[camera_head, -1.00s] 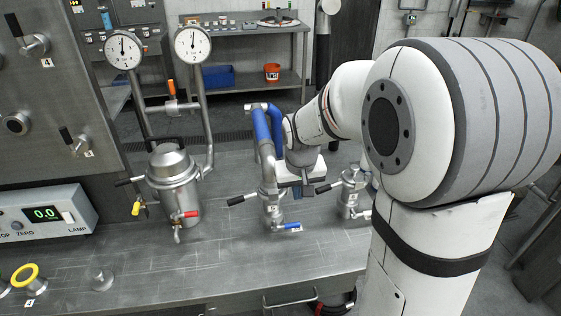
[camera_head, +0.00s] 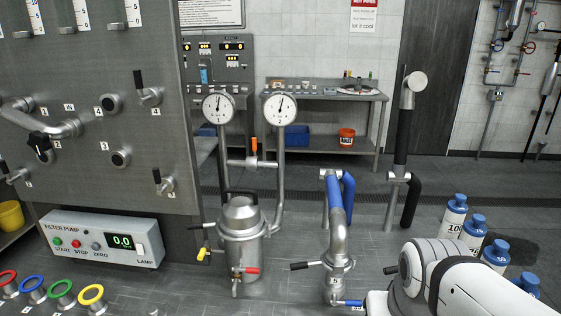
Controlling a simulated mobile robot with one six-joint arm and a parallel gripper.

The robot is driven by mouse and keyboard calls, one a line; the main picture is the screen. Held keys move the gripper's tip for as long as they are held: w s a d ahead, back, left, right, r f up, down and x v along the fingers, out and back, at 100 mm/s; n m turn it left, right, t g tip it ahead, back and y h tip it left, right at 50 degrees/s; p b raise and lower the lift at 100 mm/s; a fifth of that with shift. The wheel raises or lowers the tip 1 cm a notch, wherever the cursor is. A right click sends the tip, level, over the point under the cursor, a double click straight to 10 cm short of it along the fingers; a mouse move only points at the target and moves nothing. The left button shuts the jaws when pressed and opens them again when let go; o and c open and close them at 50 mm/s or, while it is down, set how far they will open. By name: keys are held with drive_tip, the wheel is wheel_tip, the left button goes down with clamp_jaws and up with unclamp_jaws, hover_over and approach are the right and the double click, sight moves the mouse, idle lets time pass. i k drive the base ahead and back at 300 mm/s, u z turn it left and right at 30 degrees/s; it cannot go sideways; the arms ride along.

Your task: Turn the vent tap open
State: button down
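No label reading "vent" is legible, so I cannot tell which tap is the vent tap. The jacketed steel vessel (camera_head: 240,243) has a yellow-handled tap (camera_head: 203,254) on its left and a red-handled tap (camera_head: 246,271) low on its front. An orange-handled tap (camera_head: 254,147) sits on the crossbar between two gauge pipes. A blue-handled tap (camera_head: 347,303) is low on the blue-sleeved pipe fitting (camera_head: 337,240), which also has a black lever (camera_head: 301,266). My gripper (camera_head: 375,304) is at the bottom edge, just right of the blue handle; its fingers are out of frame.
Two round gauges (camera_head: 218,107) rise above the vessel. A control panel (camera_head: 95,110) and a pump box (camera_head: 103,240) stand at left, with coloured rings (camera_head: 61,292) in front. Several blue-capped bottles (camera_head: 453,215) are at right. My arm fills the lower right.

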sight(202, 251)
drive_tip(key=z, duration=1.5)
drive_tip(key=k, duration=1.25)
drive_tip(key=u, duration=1.5)
drive_tip(key=i, duration=1)
drive_tip(key=u, duration=0.05)
